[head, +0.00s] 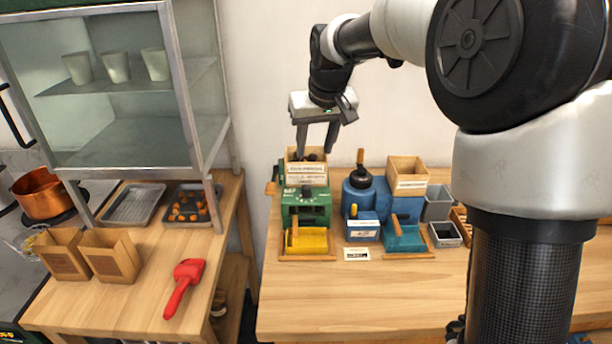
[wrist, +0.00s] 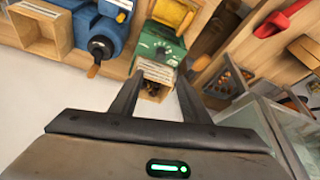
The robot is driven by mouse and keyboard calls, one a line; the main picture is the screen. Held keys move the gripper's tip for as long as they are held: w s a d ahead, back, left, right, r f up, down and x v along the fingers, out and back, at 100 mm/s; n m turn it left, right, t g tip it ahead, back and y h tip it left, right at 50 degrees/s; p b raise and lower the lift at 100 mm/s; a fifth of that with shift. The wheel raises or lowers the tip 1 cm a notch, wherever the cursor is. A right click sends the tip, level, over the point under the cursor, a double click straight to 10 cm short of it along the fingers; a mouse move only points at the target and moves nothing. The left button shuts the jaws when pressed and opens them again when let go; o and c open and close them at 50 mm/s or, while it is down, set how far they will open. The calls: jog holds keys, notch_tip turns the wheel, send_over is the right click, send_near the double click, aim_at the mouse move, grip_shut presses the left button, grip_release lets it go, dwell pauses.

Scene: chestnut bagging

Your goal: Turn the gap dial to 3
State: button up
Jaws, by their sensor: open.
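A green machine (head: 306,208) stands on the wooden table, with a labelled wooden hopper (head: 307,172) on top and a yellow tray (head: 307,241) in front. A dark round dial (head: 306,191) shows on its front; its setting is too small to read. The wrist view shows the green machine (wrist: 160,44) too, with pale marks around the dial (wrist: 161,49). My gripper (head: 314,151) is open and empty, above and by the hopper, with its fingers pointing down. In the wrist view my gripper (wrist: 155,80) has its fingers apart on either side of the hopper (wrist: 155,80).
A blue machine (head: 361,196) with a crank stands just right of the green one, with a teal tray (head: 404,238) in front. A small card (head: 357,254) lies on the table. The front of the table (head: 370,295) is clear. A glass cabinet (head: 120,80) stands at left.

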aim_at(309, 187)
jog(key=x, duration=1.6)
jog(key=shift+w+f+b, duration=0.1)
jog(key=shift+f+b, duration=0.2)
jog(key=shift+b, duration=0.05)
jog(key=c, duration=1)
jog(key=shift+n, duration=0.4)
jog(key=shift+d+r+n+y+p, duration=0.15)
jog(key=shift+n+y+p, duration=0.35)
jog(key=shift+n+p, duration=0.3)
jog(key=n+g+p, duration=0.1)
jog(key=n, duration=0.2)
jog(key=shift+w+y, duration=0.1)
jog(key=shift+y, duration=0.3)
jog(key=n+g+p, duration=0.1)
jog(key=n, duration=0.2)
jog(key=n+g+y+p, duration=0.1)
jog(key=n, duration=0.2)
jog(key=shift+w+d+f, duration=0.1)
jog(key=shift+f, duration=0.1)
jog(key=shift+n, duration=0.3)
